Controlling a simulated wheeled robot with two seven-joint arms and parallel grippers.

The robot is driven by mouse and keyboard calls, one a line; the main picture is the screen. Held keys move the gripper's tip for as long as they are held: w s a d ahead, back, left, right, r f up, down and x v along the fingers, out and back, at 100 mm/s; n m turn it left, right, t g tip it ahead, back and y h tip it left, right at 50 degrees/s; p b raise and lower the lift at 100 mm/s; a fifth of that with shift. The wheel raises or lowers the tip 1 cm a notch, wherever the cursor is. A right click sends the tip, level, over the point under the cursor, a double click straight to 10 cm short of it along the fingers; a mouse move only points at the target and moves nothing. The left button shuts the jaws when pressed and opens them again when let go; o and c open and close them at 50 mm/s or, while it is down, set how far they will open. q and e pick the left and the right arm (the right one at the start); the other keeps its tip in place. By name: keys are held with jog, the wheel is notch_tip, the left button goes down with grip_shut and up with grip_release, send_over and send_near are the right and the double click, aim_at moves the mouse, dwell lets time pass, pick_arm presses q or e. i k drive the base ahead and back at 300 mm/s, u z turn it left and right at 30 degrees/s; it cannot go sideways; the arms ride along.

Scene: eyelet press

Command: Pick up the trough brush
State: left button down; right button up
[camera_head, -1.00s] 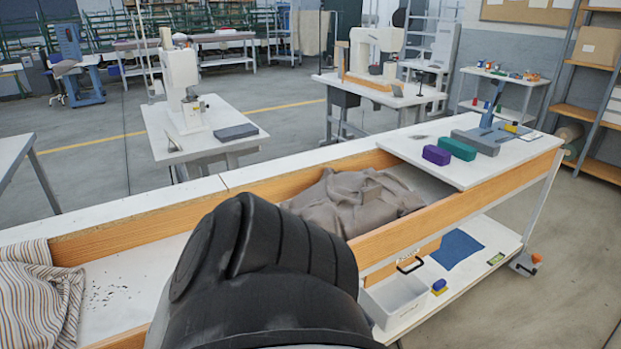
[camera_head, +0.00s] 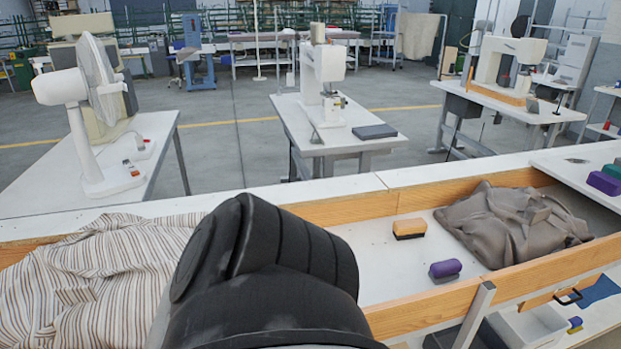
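Two brush-like blocks lie in the wooden-walled trough (camera_head: 350,210). One is an orange-tan block with a dark underside (camera_head: 409,228), near the back wall. The other is a purple block with a grey underside (camera_head: 445,270), nearer the front wall. I cannot tell for sure which is the trough brush. A black rounded part of my own arm fills the lower middle and hides part of the trough. Neither of my grippers is in view.
Striped cloth (camera_head: 105,270) fills the trough's left part, and crumpled grey-brown cloth (camera_head: 515,225) lies to the right of the blocks. A purple block (camera_head: 604,183) sits on the right tabletop. A white fan (camera_head: 90,110) and sewing machine (camera_head: 325,70) stand behind.

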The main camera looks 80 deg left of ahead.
aim_at(411, 228)
jog(key=u, duration=2.15)
